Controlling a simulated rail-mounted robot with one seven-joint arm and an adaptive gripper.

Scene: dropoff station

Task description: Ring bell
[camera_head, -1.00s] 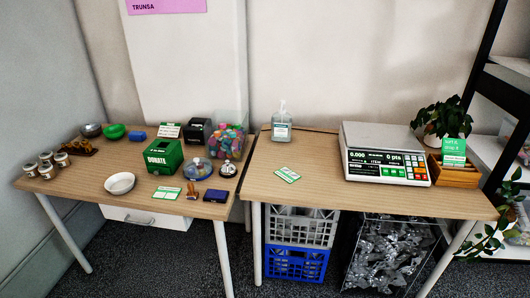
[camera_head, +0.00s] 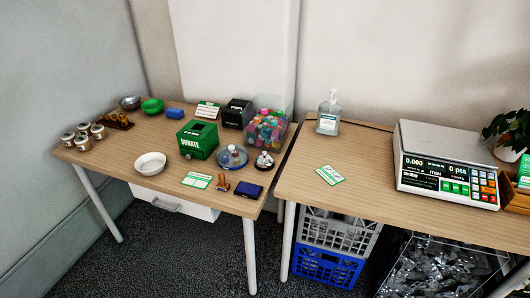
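A small silver service bell (camera_head: 264,161) on a dark base stands near the right edge of the left table (camera_head: 124,152). It is just right of a round blue-and-clear dish (camera_head: 232,157) and in front of a clear bin of colourful caps (camera_head: 268,128). A dark blue ink pad (camera_head: 248,190) lies in front of the bell. Nothing covers the bell. My gripper is not in view.
A green donation box (camera_head: 197,140), white bowl (camera_head: 150,163), wooden stamp (camera_head: 223,183) and green-and-white cards (camera_head: 197,180) are near the bell. The right table (camera_head: 310,197) holds a sanitizer bottle (camera_head: 328,115) and a scale (camera_head: 446,165). A narrow gap separates the tables.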

